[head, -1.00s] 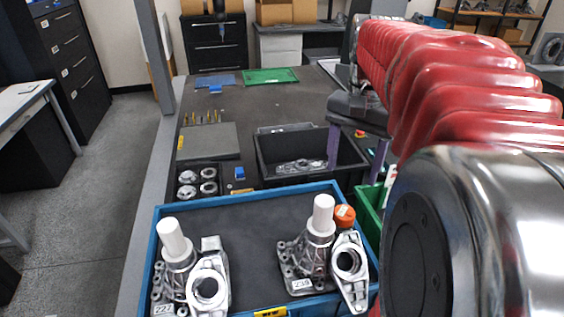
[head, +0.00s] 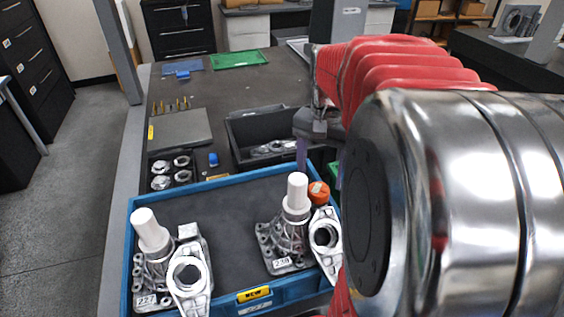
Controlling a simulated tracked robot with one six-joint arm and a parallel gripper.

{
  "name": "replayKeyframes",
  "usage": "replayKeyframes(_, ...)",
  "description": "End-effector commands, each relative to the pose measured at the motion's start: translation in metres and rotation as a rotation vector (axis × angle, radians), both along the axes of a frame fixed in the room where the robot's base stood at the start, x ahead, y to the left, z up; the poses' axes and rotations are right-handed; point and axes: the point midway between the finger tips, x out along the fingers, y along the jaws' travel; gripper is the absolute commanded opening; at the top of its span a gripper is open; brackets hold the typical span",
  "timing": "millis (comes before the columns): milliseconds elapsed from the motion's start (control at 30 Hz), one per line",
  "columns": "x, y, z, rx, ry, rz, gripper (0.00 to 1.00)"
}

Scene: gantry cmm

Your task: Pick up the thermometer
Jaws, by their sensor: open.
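I cannot pick out the thermometer for certain in the head view. A small blue object (head: 213,159) lies on the dark table between the metal rings and the black bin, but it is too small to identify. My gripper (head: 320,172) hangs beyond the large chrome joint of my arm, over the right side of the black bin and close to the far right corner of the blue tray. Its purple fingers are apart with nothing seen between them. My arm hides the right part of the table.
The blue tray (head: 164,196) holds metal castings with white cylinders (head: 149,230) and an orange-capped item (head: 318,192). The black bin (head: 238,147) holds metal parts. A grey plate (head: 180,130), metal rings (head: 160,182) and a green mat (head: 238,59) lie on the table.

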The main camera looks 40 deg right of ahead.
Motion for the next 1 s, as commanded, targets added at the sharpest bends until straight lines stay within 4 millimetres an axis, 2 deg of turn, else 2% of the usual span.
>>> replayKeyframes(333, 0.0, 0.0, -0.004, 0.0, 0.0, -0.001, 0.63)
replayKeyframes(700, -0.002, 0.0, -0.047, 0.001, 0.002, -0.002, 0.63)
replayKeyframes(1000, -0.001, -0.001, -0.052, 0.0, -0.001, -0.002, 0.63)
